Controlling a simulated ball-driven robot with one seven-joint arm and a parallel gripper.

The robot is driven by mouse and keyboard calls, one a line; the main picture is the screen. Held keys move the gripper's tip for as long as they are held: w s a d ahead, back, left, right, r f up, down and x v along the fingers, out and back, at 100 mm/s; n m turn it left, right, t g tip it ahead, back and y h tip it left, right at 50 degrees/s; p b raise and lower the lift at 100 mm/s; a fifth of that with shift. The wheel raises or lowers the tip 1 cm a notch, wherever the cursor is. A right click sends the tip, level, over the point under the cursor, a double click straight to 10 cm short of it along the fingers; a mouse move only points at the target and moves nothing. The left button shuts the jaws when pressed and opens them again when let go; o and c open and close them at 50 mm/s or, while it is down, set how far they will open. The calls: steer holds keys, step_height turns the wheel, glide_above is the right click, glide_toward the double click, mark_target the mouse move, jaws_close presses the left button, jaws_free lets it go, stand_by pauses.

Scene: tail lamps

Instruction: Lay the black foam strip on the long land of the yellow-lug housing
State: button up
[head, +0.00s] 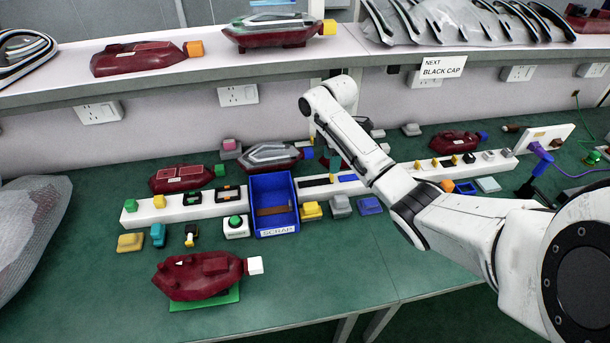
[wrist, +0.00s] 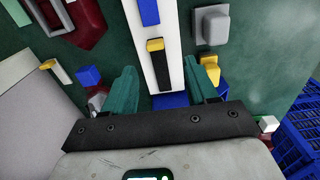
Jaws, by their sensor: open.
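My gripper (wrist: 160,72) is open in the wrist view, with its teal fingers apart on either side of a white rail (wrist: 140,25) and nothing visibly held. A black piece with a yellow end (wrist: 156,58) lies on the rail between the fingers. On the upper shelf stand a dark red housing with a clear cover and yellow lug (head: 329,27), and another with an orange-yellow lug (head: 195,49).
The blue scrap bin (head: 275,230) holds a brown strip. A red housing with a white lug (head: 200,277) sits on a green pad in front. Several small coloured blocks line the rail. The green bench front (head: 340,275) is clear. The shelf edge (head: 250,72) overhangs the bench's back.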

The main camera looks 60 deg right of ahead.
mark_target(316, 180)
steer(key=shift+w+f, duration=0.15)
steer(key=shift+f, duration=0.05)
steer(key=shift+d+f+p, duration=0.2)
steer(key=shift+f, duration=1.55)
steer(key=shift+d+f+p, duration=0.15)
steer(key=shift+f+p, duration=0.05)
steer(key=shift+f, duration=1.55)
steer(key=shift+c, duration=0.3)
jaws_close()
